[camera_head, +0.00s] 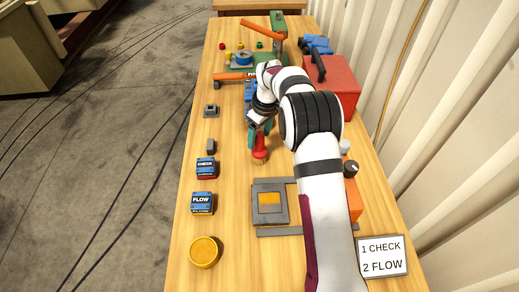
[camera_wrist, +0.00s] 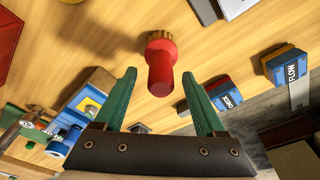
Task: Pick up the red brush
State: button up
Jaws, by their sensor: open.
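The red brush (camera_head: 260,147) stands upright on the wooden table, bristles down, near the middle of the head view. In the wrist view the red brush (camera_wrist: 160,66) shows its red handle pointing toward me, with tan bristles at the far end. My gripper (camera_wrist: 166,88) has two green fingers set wide apart, one on each side of the handle's end in the picture. No contact with the brush shows. In the head view my gripper (camera_head: 259,130) is just above and beside the brush, partly covered by my arm.
Blue boxes marked CHECK (camera_head: 206,167) and FLOW (camera_head: 202,203) stand at left. A grey plate with a yellow square (camera_head: 269,203), a yellow round container (camera_head: 205,252) and a sign (camera_head: 382,257) are nearer. A red toolbox (camera_head: 335,85) stands at right. Table around the brush is clear.

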notch_tip(320, 180, down, 3)
jog(key=shift+w+a+r, duration=0.1)
jog(key=shift+a+r, duration=0.05)
jog(key=shift+r, duration=0.05)
grip_shut()
dwell(0.3)
notch_tip(320, 180, up, 4)
jog(key=shift+r, duration=0.15)
jog(key=s+d+r, duration=0.4)
jog(key=d+r, duration=0.2)
jog(key=d, duration=0.4)
jog(key=shift+s+d+r, duration=0.3)
jog(key=shift+d+r, duration=0.1)
